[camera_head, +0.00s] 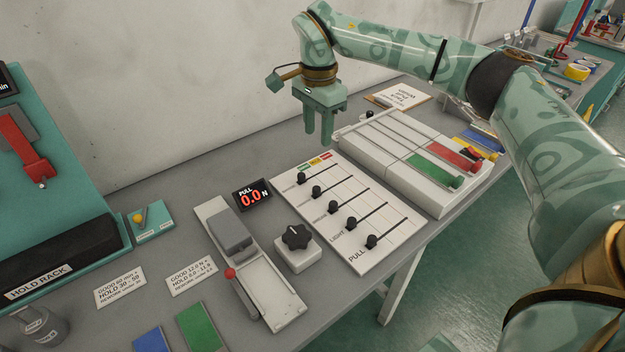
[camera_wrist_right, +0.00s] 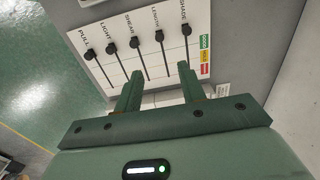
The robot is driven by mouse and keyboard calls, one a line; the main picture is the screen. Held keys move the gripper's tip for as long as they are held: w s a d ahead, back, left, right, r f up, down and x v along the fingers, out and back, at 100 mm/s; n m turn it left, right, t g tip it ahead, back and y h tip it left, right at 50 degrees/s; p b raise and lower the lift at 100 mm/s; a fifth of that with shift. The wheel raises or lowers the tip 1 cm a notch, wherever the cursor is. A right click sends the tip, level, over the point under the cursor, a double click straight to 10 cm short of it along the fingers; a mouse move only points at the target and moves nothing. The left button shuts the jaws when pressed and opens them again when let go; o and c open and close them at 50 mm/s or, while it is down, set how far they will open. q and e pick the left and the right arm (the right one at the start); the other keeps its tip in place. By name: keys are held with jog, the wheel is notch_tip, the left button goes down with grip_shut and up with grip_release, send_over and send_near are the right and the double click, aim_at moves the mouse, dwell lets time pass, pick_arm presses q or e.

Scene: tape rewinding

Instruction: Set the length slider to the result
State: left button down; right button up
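The white slider panel (camera_head: 372,195) lies on the bench with several black knobs on parallel slots. The length slider (camera_head: 317,192) is second from the back, between shade and shear. In the right wrist view its knob (camera_wrist_right: 159,36) is at the label end of its slot, level with the others. My right gripper (camera_head: 318,137) is above and behind the panel, fingers pointing down. The wrist view shows its fingers (camera_wrist_right: 160,70) apart with nothing between them, away from the knobs. My left gripper is out of view.
A pull display (camera_head: 253,195) reads 0.0 N. A black rotary knob (camera_head: 296,236) and a grey-block fixture with a red-tipped lever (camera_head: 240,290) stand left of the panel. A white rail unit (camera_head: 400,150) with green and red blocks is behind it. Threshold cards (camera_head: 120,287) lie front left.

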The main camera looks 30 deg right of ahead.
aim_at(317, 187)
notch_tip(317, 187, down, 16)
jog(key=b, duration=0.4)
jog(key=shift+a+b, duration=0.15)
jog(key=shift+b, duration=0.25)
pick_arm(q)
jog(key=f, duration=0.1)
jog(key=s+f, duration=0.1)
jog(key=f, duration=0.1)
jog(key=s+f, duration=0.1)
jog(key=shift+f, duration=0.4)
pick_arm(e)
jog(key=shift+r, duration=0.1)
grip_shut()
